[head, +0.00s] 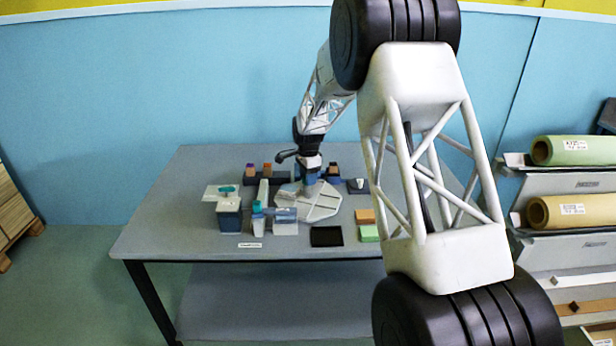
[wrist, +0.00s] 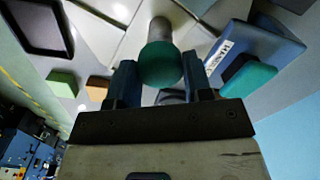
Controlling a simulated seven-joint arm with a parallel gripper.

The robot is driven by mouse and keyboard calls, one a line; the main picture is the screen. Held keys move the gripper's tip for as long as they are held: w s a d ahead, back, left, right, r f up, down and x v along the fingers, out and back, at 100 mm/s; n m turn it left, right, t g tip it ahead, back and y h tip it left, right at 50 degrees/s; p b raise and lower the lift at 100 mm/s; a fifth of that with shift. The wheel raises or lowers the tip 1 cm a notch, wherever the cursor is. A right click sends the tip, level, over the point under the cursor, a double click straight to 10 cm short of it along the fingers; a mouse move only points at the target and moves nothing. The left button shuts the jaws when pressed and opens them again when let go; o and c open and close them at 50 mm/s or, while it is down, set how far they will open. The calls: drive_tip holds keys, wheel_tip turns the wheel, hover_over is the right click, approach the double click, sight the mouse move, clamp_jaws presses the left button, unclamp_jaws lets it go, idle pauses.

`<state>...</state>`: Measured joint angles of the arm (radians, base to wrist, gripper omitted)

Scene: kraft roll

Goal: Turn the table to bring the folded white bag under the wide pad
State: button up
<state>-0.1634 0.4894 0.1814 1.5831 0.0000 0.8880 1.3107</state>
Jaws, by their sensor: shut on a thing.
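The grey many-sided turntable (head: 318,211) lies on the table, with pale flat panels on top. My gripper (head: 308,184) is low over it, pointing down. In the wrist view its two dark blue fingers (wrist: 160,84) stand either side of a round green knob (wrist: 160,63) on a pale post, and are shut on it. I cannot single out the folded white bag among the pale shapes.
A dark tray (head: 326,236), an orange block (head: 365,216) and a green block (head: 369,233) lie in front and right. A blue-and-white box (head: 285,221) and a teal-topped item (head: 257,217) stand at the turntable's left edge. The table's (head: 165,222) far left is clear.

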drive_tip(key=shift+m, duration=3.3)
drive_tip(key=shift+r+m, duration=0.1)
drive_tip(key=shift+m, duration=3.4)
drive_tip(key=o, duration=1.3)
drive_tip(key=shift+r, duration=3.8)
drive_tip(key=shift+r, duration=0.1)
